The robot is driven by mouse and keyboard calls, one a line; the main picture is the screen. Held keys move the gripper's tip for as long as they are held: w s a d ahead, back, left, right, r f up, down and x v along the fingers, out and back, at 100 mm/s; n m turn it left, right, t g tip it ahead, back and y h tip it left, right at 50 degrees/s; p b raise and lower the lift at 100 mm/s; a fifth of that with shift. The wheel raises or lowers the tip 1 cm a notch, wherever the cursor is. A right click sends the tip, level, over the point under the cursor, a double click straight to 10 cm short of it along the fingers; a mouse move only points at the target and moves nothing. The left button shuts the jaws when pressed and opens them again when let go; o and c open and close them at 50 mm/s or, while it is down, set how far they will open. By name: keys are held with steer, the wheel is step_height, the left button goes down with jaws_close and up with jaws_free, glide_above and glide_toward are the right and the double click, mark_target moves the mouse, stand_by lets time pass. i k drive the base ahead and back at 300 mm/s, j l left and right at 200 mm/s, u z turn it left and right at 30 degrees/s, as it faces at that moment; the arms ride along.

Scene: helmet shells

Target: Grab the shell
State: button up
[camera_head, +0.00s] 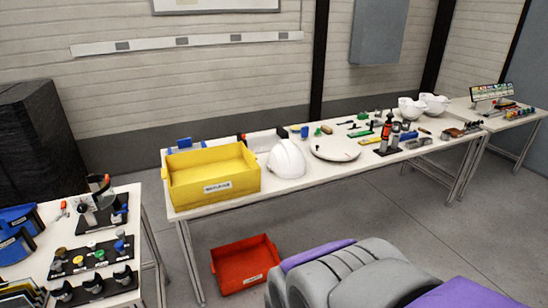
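A white helmet shell (287,160) rests on the long white table, dome up, just right of a yellow bin (213,176). A flat round white disc (334,147) lies right of the shell, very close to it. Two more white shells, one (411,108) and another (434,103), sit farther back near the table's far right end. Grey and purple parts at the bottom right look like my own body. My gripper is not in view.
The long table (220,207) runs along the wall, with tools and small parts on it. Another table (140,240) with fixtures is at left.

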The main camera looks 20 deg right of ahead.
mark_target(287, 160)
steer(key=i+l+z, duration=0.15)
steer(key=i, duration=0.3)
steer(key=i+l+z, duration=0.15)
steer(key=i+l, duration=0.2)
steer(key=i+l+z, duration=0.15)
steer(key=i, duration=0.4)
steer(key=i+l+z, duration=0.15)
steer(key=i, duration=0.35)
